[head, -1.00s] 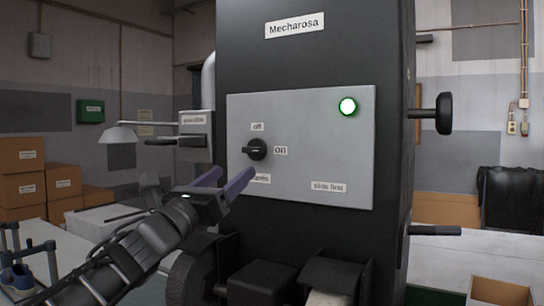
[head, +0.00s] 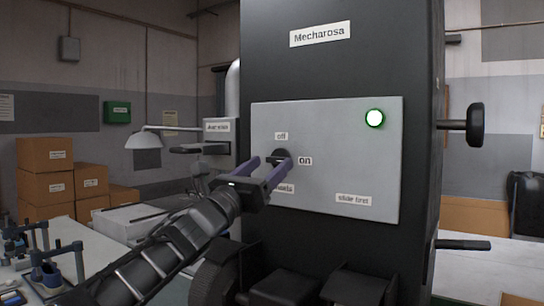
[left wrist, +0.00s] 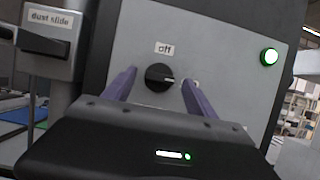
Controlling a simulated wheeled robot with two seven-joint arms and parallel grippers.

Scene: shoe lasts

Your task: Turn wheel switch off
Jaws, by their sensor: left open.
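The black wheel switch (head: 282,156) is a round knob on the grey panel (head: 330,120) of the Mecharosa machine, and it also shows in the left wrist view (left wrist: 158,80). An "off" label (head: 281,136) is above it and an "on" label (head: 305,161) to its right. In the wrist view its pale mark points right, toward "on". My left gripper (head: 265,170) is open in front of the knob. In the wrist view its two purple fingers (left wrist: 158,88) stand either side of the knob, without visible contact. The gripper partly hides the lower label. My right gripper is not in view.
A green light (head: 375,118) glows at the panel's upper right. A "slide first" label (head: 353,199) is below it. A black side knob (head: 474,125) sticks out at right. A dust slide lever (head: 200,149) and a lamp (head: 143,140) are at left.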

